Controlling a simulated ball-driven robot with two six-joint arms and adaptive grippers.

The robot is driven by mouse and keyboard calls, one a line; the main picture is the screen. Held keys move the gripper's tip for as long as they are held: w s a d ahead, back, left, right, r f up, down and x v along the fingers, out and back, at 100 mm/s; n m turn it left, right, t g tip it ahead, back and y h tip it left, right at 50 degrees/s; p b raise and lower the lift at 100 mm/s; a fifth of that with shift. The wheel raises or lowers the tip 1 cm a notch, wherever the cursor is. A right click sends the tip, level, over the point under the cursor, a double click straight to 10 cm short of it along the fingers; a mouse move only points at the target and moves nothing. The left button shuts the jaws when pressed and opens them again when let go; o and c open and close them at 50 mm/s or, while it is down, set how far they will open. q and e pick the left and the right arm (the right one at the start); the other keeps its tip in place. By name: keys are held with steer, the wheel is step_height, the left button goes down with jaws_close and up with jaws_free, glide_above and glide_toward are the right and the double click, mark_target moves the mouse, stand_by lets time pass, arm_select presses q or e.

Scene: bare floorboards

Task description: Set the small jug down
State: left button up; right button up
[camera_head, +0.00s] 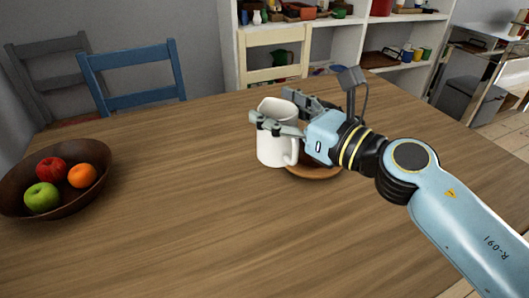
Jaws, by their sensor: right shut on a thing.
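A small white jug (273,151) stands upright near the middle of the wooden table in the head view. Its handle faces right, towards my arm. My right gripper (272,117) reaches in from the right and is shut on the jug's upper body. A round brown wooden plate or board (318,172) lies just right of the jug, partly hidden by the jug and gripper. I cannot tell whether the jug's base touches the table or hangs slightly above it. My left gripper is not in view.
A dark bowl (92,191) with a red apple, a green apple and an orange stands at the left. A blue chair (135,77) and a cream chair (274,72) stand behind the table. White shelves (345,45) are further back. The table's front and centre are clear.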

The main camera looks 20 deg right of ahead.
steer(key=shift+w+a+f+b, duration=0.95)
steer(key=shift+w+a+f, duration=0.4)
steer(key=shift+f, duration=0.45)
steer(key=shift+w+a+f+b, duration=1.05)
steer(key=shift+a+f, duration=0.5)
steer(key=shift+f, duration=0.25)
steer(key=shift+w+a+f+b, duration=0.9)
steer(key=shift+w+a+f, duration=0.45)
steer(key=shift+f, duration=0.45)
steer(key=shift+s+a, duration=0.1)
steer(key=shift+f, duration=0.1)
steer(key=o, duration=1.4)
